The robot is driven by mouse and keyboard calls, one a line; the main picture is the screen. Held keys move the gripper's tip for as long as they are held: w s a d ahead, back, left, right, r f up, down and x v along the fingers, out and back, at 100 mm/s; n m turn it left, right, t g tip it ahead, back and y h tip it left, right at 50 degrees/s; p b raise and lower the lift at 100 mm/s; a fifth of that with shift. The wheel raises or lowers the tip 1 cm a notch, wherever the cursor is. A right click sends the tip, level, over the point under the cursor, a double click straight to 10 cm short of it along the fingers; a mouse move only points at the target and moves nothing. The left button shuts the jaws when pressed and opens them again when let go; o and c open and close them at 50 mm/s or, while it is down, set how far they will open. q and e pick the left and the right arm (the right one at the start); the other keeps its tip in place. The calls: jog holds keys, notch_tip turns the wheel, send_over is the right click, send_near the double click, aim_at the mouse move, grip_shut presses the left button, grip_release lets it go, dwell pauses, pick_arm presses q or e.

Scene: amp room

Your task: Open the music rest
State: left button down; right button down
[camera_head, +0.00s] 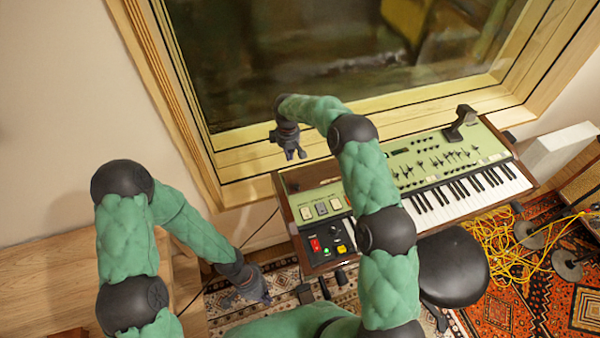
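A green-topped keyboard (418,160) with wooden end cheeks stands below the window. I cannot clearly pick out a raised music rest on it. A brown, glossy flat strip (309,178) lies along its back left edge, partly behind my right arm; I cannot tell if it is the rest. My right gripper (295,155) hangs fingers down near this back left corner, empty, with its fingers apart. I cannot tell if it touches anything. My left gripper (250,301) is low, over the rug left of the keyboard, empty, with its fingers apart.
A window with a wooden frame (232,167) rises close behind the keyboard. A black device (461,122) stands on the keyboard's back right. A black round seat (453,268) is in front. Yellow cable (500,245) lies on the rug. A wooden surface (45,275) is at left.

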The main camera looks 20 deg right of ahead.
pick_arm(q)
jog(key=w+d+r+m+t+y, duration=0.15)
jog(key=w+m+t+y, duration=0.25)
jog(key=w+m, duration=0.4)
jog(key=w+d+m+t+y, duration=0.2)
jog(key=w+m+t+y, duration=0.3)
jog(key=m, duration=0.5)
jog(key=w+d+r+m+t+h, duration=0.35)
jog(key=w+d+r, duration=0.2)
jog(key=d, duration=0.35)
jog(key=w+d+r+m+t+h, duration=0.2)
jog(key=w+d+r+m+t, duration=0.3)
jog(key=d, duration=0.5)
send_over(300, 185)
jog(key=s, duration=0.3)
notch_tip(300, 185, down, 2)
jog(key=shift+s+f, duration=0.15)
jog(key=shift+f, duration=0.05)
jog(key=shift+w+r, duration=0.3)
jog(key=shift+w, duration=0.2)
jog(key=shift+w+r, duration=0.3)
jog(key=shift+w, duration=0.2)
jog(key=shift+w+r, duration=0.3)
jog(key=shift+w, duration=0.3)
